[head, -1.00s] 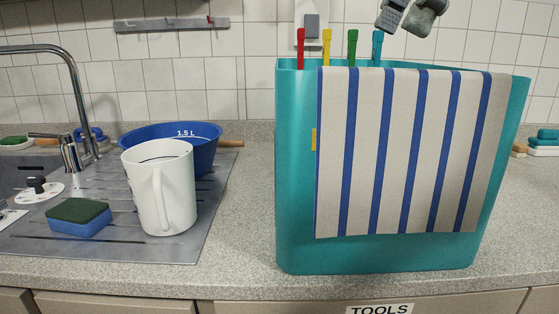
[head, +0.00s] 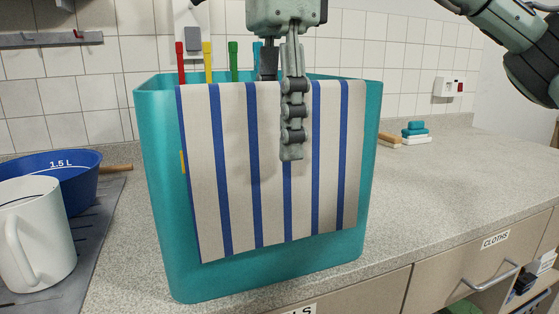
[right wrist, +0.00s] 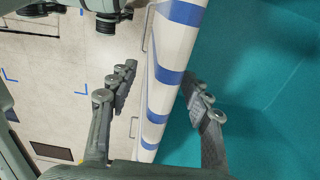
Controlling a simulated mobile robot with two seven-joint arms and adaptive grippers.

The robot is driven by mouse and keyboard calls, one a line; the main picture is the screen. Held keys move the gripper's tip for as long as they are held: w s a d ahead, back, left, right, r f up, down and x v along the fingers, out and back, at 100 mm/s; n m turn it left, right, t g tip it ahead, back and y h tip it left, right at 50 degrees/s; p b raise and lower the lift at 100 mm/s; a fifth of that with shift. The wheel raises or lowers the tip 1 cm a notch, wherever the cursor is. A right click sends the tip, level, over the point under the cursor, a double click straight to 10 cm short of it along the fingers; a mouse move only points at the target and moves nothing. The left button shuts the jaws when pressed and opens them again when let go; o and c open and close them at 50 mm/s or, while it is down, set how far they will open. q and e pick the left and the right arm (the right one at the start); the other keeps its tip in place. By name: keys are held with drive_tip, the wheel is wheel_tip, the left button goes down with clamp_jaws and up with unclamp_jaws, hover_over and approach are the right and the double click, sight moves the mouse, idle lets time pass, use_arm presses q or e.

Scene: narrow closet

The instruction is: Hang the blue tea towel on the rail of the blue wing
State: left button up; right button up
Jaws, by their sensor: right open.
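The tea towel (head: 270,170), white with blue stripes, hangs over the front rim of a teal bin (head: 170,210). My right gripper (head: 286,112) comes down from above at the rim, open. One finger is in front of the towel and the other is behind it, mostly hidden by cloth and rim. In the right wrist view the towel's folded top edge (right wrist: 172,75) runs between the two spread fingers (right wrist: 158,88), with a gap visible on each side. I see no blue wing or rail in these views. My left gripper is not in view.
Several coloured handles, such as the red one (head: 181,62), stand up from the bin's back. A white jug (head: 35,245) and a blue bowl (head: 75,185) are at left. Sponges and brushes (head: 413,130) lie back right. The worktop (head: 450,180) right of the bin is clear.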

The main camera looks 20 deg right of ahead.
drive_tip(key=shift+c, duration=0.2)
clamp_jaws()
drive_tip(key=shift+r, duration=0.1)
